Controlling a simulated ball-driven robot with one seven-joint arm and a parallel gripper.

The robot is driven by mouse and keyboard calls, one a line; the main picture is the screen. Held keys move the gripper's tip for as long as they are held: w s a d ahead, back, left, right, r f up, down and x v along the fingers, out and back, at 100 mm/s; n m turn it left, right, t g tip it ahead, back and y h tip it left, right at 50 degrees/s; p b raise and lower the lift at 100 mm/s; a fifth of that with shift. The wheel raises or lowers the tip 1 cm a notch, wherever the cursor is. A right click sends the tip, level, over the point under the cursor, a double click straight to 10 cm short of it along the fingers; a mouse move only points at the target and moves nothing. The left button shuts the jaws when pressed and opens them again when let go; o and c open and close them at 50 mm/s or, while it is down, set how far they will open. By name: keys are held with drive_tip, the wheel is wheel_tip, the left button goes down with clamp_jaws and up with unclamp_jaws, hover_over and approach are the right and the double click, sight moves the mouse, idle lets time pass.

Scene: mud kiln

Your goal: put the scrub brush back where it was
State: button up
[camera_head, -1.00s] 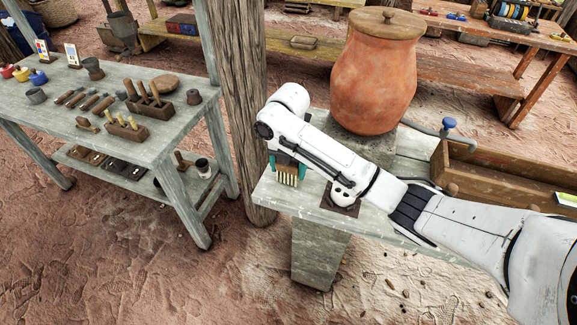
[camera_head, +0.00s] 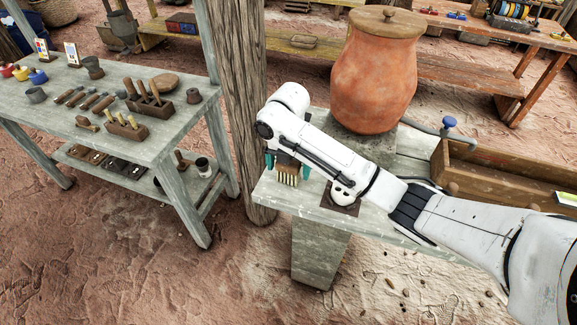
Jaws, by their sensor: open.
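The scrub brush (camera_head: 288,178), brown with pale bristles, is at the left end of the grey bench (camera_head: 325,217), mostly hidden under my arm. My gripper (camera_head: 287,169) is over it, with a teal finger on each side of the brush. The jaws are open around it, with a small gap at the left finger. The brush seems to rest on the bench top, but its contact with the bench is hard to see. A dark square piece (camera_head: 341,207) lies on the bench right of the brush, partly covered by my arm.
A large clay jar (camera_head: 375,75) with a wooden lid stands behind my arm. A wooden trough (camera_head: 510,175) and a blue-handled tap (camera_head: 449,123) are to the right. A wooden post (camera_head: 245,110) stands just left of the bench. A tool table (camera_head: 165,150) stands farther left.

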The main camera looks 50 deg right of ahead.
wheel_tip(320, 180, up, 12)
drive_tip(key=shift+r+p, duration=0.1)
drive_tip(key=shift+p, duration=1)
drive_tip(key=s+a+f+m+t+y, duration=0.1)
drive_tip(key=a+f+m+t+y, duration=0.3)
drive_tip(key=a, duration=0.7)
drive_tip(key=a+f+m+g, duration=0.1)
drive_tip(key=a+f+m, duration=0.1)
drive_tip(key=a+m, duration=0.6)
drive_tip(key=s+d+f+m+g+h, duration=0.1)
drive_tip(key=s+f+m, duration=0.4)
drive_tip(key=s, duration=0.7)
drive_tip(key=s+d+f+m+g+h, duration=0.1)
drive_tip(key=s+d+f+m+h, duration=0.2)
drive_tip(key=s, duration=1)
wheel_tip(320, 180, down, 2)
drive_tip(key=shift+s+m, duration=0.2)
drive_tip(key=shift+m, duration=1)
drive_tip(key=shift+c, duration=0.5)
